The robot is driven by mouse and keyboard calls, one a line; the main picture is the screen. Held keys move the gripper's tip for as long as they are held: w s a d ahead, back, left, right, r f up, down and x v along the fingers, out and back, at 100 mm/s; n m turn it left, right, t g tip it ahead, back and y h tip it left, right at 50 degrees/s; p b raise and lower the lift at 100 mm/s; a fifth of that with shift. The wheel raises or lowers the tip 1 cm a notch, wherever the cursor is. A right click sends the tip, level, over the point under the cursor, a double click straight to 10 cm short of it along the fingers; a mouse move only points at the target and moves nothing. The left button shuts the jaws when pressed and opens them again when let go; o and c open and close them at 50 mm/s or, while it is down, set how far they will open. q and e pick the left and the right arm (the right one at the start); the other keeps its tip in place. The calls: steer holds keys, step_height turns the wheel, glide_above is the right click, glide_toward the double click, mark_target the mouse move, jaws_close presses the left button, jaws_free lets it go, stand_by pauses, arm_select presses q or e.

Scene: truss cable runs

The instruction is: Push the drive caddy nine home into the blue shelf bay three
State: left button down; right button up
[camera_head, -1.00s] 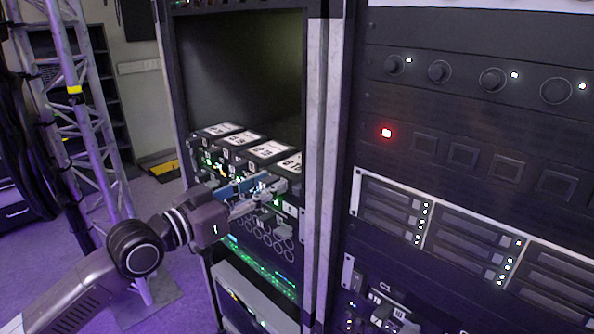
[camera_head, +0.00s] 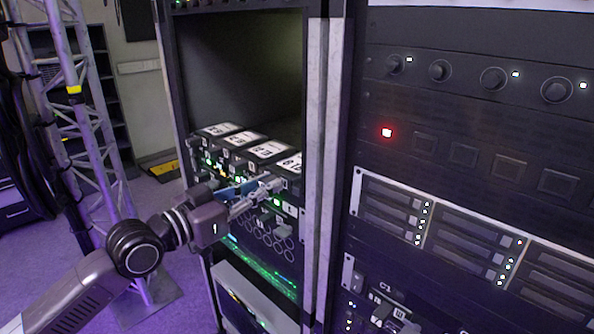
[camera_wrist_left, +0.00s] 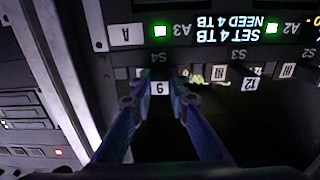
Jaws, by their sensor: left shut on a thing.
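Drive caddy nine (camera_wrist_left: 160,88), with a white "9" label on its front, shows between my left fingertips in the left wrist view, upside down below the S4 mark. My left gripper (camera_wrist_left: 160,98) is shut on it; in the head view the gripper (camera_head: 266,187) is at the front of the left rack. The fingers hide part of the caddy front. A blue strip (camera_head: 232,191) shows behind the fingers; I cannot tell whether it is the blue shelf, nor which opening is bay three. My right gripper is out of view.
Several black units with white top labels (camera_head: 238,139) stand in a row in the rack. A caddy labelled 12 (camera_wrist_left: 249,84) is beside caddy nine. A pale rack post (camera_head: 314,150) stands close right of my fingers. Open space lies above the row.

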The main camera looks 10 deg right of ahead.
arm_select(q)
steer(key=shift+a, duration=0.15)
steer(key=shift+v, duration=0.8)
steer(key=shift+s+r, duration=0.15)
steer(key=shift+r, duration=0.05)
steer(key=shift+a, duration=0.1)
steer(key=b+v, duration=0.4)
steer(key=v, duration=0.5)
steer(key=shift+s+a, duration=0.3)
